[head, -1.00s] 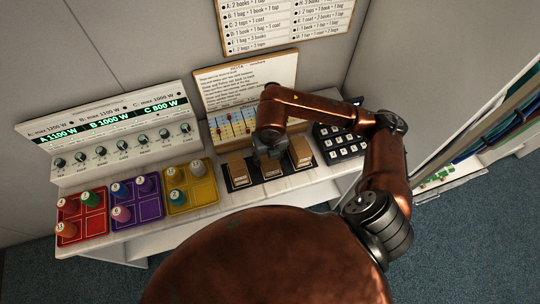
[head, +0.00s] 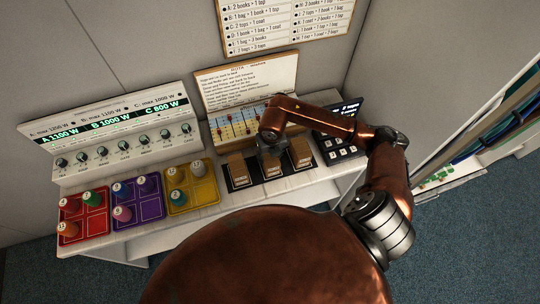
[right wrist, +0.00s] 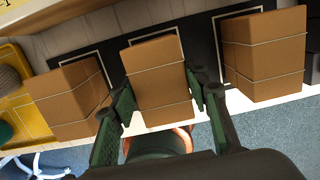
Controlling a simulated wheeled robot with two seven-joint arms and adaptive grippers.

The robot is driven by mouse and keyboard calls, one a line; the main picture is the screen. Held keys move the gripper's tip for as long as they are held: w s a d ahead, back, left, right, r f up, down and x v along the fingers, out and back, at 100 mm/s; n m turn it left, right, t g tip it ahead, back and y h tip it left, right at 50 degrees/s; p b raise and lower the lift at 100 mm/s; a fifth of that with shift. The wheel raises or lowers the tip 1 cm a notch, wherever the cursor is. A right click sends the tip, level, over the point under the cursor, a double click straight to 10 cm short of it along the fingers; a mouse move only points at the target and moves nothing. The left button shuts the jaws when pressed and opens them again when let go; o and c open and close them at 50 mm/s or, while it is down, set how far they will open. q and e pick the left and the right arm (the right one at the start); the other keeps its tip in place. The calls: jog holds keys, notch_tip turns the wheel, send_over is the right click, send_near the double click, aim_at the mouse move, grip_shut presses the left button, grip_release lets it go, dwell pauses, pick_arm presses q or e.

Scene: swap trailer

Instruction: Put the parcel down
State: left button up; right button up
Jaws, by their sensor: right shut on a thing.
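Three brown cardboard parcels with pale string stand in a row on a black mat (right wrist: 200,35) with white outlines. My right gripper (head: 270,149) comes from above onto the middle parcel (head: 271,168). In the right wrist view its dark green fingers (right wrist: 162,97) are shut on the two sides of this middle parcel (right wrist: 158,75). The parcel is at the middle outline; whether its base touches the mat cannot be told. The left parcel (right wrist: 72,98) and right parcel (right wrist: 263,55) stand apart on either side. My left gripper is out of view.
Left of the mat are a yellow tray (head: 206,199), a purple tray (head: 152,206) and a red tray (head: 97,224) with coloured pegs. A panel of knobs (head: 120,143) stands behind them. A black keypad (head: 338,139) is to the right. The counter's front edge is close to the parcels.

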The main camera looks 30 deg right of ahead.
aim_at(271, 159)
jog(key=shift+f, duration=0.2)
jog(key=o, duration=1.2)
jog(key=shift+o, duration=0.2)
notch_tip(271, 159, up, 12)
jog(key=s, duration=0.1)
jog(key=shift+s+a+r+b, duration=0.2)
jog(key=shift+s+b, duration=0.05)
jog(key=shift+b, duration=0.05)
